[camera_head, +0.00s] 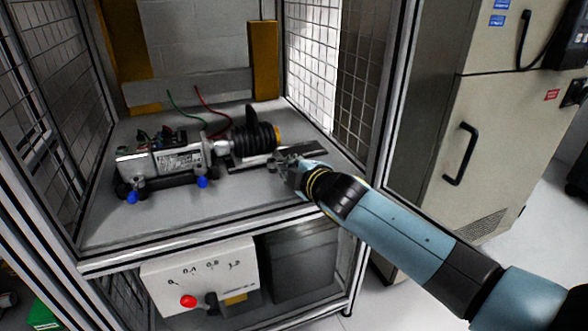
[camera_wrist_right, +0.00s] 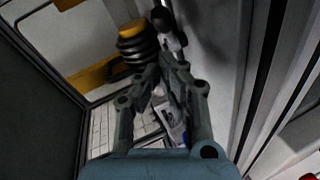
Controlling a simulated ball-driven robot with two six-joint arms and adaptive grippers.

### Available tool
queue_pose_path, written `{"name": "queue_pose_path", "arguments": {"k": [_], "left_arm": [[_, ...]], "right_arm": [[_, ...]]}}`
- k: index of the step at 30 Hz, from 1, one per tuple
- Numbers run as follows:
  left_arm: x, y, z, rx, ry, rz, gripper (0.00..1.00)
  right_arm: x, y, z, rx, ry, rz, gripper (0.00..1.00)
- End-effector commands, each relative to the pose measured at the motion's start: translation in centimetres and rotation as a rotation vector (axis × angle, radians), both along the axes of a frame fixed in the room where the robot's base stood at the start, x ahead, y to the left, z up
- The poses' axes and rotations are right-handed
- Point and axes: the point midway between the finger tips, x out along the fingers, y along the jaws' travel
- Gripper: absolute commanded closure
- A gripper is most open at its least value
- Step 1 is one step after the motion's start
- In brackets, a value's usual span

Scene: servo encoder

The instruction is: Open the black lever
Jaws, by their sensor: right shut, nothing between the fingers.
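A servo unit with a black ribbed cylinder (camera_head: 256,138) lies on the grey shelf inside a cage. A black upright lever-like piece (camera_head: 251,115) stands up from the cylinder in the head view. The ribbed cylinder also shows at the top of the right wrist view (camera_wrist_right: 138,48), with a dark rounded piece (camera_wrist_right: 162,18) beside it; I cannot tell if this is the same lever. My right gripper (camera_head: 278,162) is shut and empty, just in front of and below the cylinder's right end. Its fingers meet in the wrist view (camera_wrist_right: 170,62). My left gripper is out of view.
A silver motor body (camera_head: 165,162) with blue knobs lies left of the cylinder. The cage frame's right post (camera_head: 377,100) stands close to my right arm. Below the shelf is a white control box (camera_head: 200,272) with red and black knobs. The shelf's front strip is clear.

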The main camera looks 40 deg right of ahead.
Motion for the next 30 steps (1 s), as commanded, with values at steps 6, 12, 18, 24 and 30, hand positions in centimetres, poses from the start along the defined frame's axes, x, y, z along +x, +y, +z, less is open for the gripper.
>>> {"name": "queue_pose_path", "arguments": {"k": [6,12,18,24,30], "left_arm": [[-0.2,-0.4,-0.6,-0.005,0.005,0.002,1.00],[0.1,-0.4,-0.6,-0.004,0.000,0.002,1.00],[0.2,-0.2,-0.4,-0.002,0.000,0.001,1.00],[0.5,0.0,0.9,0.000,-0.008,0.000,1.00],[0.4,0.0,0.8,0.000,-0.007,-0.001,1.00]], "right_arm": [[1.0,-1.5,-0.8,0.001,0.000,0.000,1.00],[1.1,-1.7,-0.9,0.001,0.000,0.001,1.00],[1.1,-1.9,-0.8,0.001,0.000,0.000,1.00],[1.9,-4.3,-0.5,-0.001,-0.002,-0.001,1.00],[2.0,-4.6,-0.9,0.003,0.000,-0.001,1.00]]}}
